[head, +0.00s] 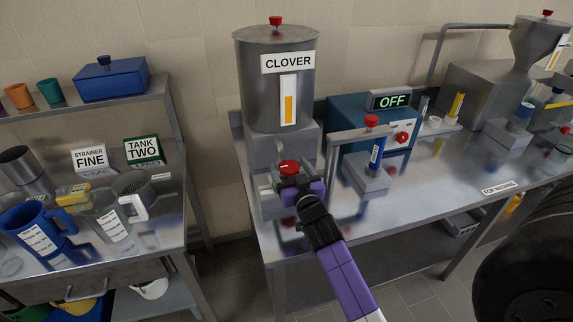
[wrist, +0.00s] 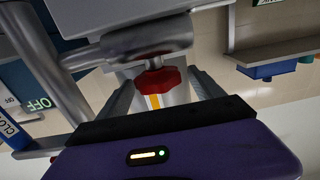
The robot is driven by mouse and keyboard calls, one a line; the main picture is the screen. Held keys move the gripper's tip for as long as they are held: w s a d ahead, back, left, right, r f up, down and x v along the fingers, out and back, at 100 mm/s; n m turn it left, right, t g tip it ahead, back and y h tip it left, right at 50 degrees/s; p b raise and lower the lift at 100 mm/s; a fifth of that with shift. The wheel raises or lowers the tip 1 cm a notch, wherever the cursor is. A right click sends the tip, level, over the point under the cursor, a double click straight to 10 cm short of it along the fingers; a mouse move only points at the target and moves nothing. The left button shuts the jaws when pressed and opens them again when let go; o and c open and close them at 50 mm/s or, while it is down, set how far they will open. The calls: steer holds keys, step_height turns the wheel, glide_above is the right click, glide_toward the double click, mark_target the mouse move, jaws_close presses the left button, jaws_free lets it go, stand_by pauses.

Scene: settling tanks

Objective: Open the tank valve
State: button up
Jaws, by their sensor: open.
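The steel tank (head: 257,88) labelled CLOVER stands on the steel bench, with a yellow level strip on its front. Its red valve knob (head: 289,167) is at the tank's base, on the outlet pipe. My gripper (head: 289,183) is at the knob, and its fingers are partly hidden in the head view. In the wrist view the red lobed knob (wrist: 158,80) lies between the two open fingers (wrist: 165,92), with gaps visible on both sides. I cannot tell whether either finger touches it.
A side table at the left holds a blue jug (head: 38,232), strainers and signs. Bare bench (head: 430,180) lies to the right.

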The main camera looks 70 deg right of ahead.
mark_target(292, 173)
steer(key=shift+b+v, duration=0.45)
steer(key=shift+v, duration=1.6)
steer(key=s+a+r+n+t+y, duration=0.1)
steer(key=s+a+n+t+y, duration=0.2)
steer(key=a, duration=0.9)
steer(key=s+a+r+n+t+y, duration=0.1)
steer(key=s+a+n+t+y, duration=0.15)
steer(key=a, duration=0.95)
steer(key=s+a+f+n+g+y, duration=0.2)
steer(key=s+a+n+y, duration=0.2)
steer(key=s+a+y, duration=0.4)
steer(key=s+a, duration=0.6)
steer(key=shift+g, duration=0.25)
steer(key=shift+c, duration=0.5)
